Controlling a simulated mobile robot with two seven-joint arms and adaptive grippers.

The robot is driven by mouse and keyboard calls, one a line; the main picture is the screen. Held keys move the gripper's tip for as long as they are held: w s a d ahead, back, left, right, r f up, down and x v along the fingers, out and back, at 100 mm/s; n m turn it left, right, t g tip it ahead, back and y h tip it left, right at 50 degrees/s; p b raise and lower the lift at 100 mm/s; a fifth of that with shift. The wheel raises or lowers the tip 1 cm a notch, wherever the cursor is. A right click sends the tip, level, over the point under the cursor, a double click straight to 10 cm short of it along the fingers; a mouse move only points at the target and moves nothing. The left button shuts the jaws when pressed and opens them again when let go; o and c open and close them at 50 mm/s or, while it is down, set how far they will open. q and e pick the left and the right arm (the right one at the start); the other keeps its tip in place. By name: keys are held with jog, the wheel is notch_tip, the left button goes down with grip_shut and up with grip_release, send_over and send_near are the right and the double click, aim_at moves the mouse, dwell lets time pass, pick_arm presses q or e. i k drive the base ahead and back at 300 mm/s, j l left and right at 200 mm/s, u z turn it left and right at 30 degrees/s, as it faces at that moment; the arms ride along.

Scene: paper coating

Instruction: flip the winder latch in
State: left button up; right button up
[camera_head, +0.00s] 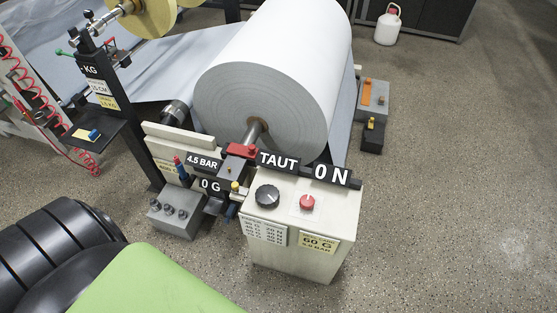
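The large white paper roll (285,70) sits on a steel shaft (254,130) in the middle of the view. A red latch-like piece (240,150) lies at the near end of this shaft, just left of the TAUT sign (278,161). It is small, and I cannot tell whether it is flipped in or out. An orange piece (375,93) sits on a grey block to the right of the roll. Neither of my grippers is in view.
A control box (295,265) with a black knob (267,195) and a red button (307,202) stands in front of the roll. A dark post with signs (103,90) stands to the left. A white jug (388,25) is at the back. The floor at right (455,190) is clear.

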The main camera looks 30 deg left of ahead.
aim_at(236, 190)
jog(key=u, duration=0.75)
